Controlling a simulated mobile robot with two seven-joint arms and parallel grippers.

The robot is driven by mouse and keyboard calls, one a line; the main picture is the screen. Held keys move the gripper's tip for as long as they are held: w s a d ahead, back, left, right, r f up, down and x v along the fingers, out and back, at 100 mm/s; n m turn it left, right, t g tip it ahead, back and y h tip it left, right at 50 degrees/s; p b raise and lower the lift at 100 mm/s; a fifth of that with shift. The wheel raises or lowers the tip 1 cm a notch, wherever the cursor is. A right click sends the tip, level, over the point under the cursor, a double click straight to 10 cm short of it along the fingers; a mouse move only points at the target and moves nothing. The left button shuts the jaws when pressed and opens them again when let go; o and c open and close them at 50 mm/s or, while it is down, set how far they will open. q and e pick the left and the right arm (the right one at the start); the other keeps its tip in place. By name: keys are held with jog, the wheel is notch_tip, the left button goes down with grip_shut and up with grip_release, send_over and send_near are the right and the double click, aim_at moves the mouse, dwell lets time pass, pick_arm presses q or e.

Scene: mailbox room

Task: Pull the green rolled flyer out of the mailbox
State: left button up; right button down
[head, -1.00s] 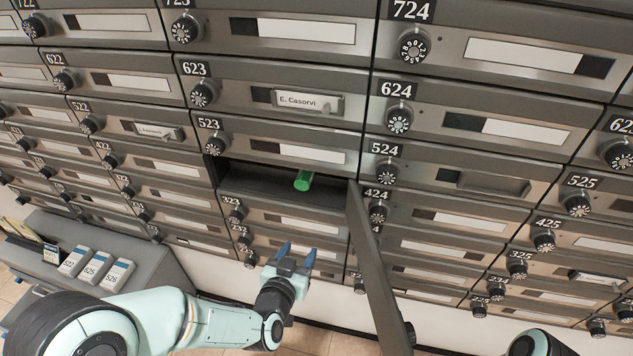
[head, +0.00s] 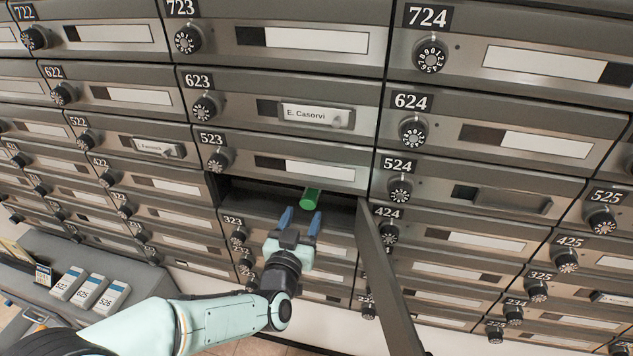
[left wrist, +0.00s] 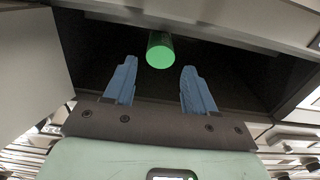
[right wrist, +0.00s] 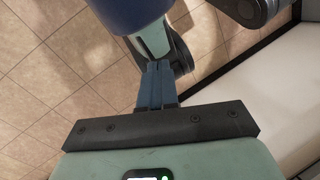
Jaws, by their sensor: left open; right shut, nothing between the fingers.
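The green rolled flyer (head: 310,198) sticks out end-first from the open mailbox (head: 262,196) below door 523. It also shows in the left wrist view (left wrist: 160,50), just beyond and between the fingertips. My left gripper (head: 301,216) is open, pointing up into the mailbox opening, with its blue fingers just below the flyer's end. In the left wrist view the fingers (left wrist: 153,85) stand apart with nothing between them. My right gripper (right wrist: 157,80) is shut and empty, seen only in the right wrist view, above the tiled floor.
The open mailbox door (head: 384,275) hangs out to the right of my left gripper. Closed mailboxes with dials surround the opening. A grey counter (head: 35,290) with several small labelled boxes stands at the lower left.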

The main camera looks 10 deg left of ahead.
aim_at(307, 202)
pick_arm(q)
jog(key=shift+w+d+b, duration=0.1)
jog(key=shift+w+b, duration=0.3)
jog(key=shift+w, duration=2.4)
pick_arm(e)
jog(key=shift+w+d+f, duration=0.25)
jog(key=shift+w+f, duration=0.3)
jog(key=shift+w, duration=0.05)
pick_arm(q)
jog(key=c, duration=0.9)
jog(key=shift+o, duration=0.2)
jog(key=shift+r, duration=0.3)
pick_arm(e)
jog(key=shift+r, duration=0.2)
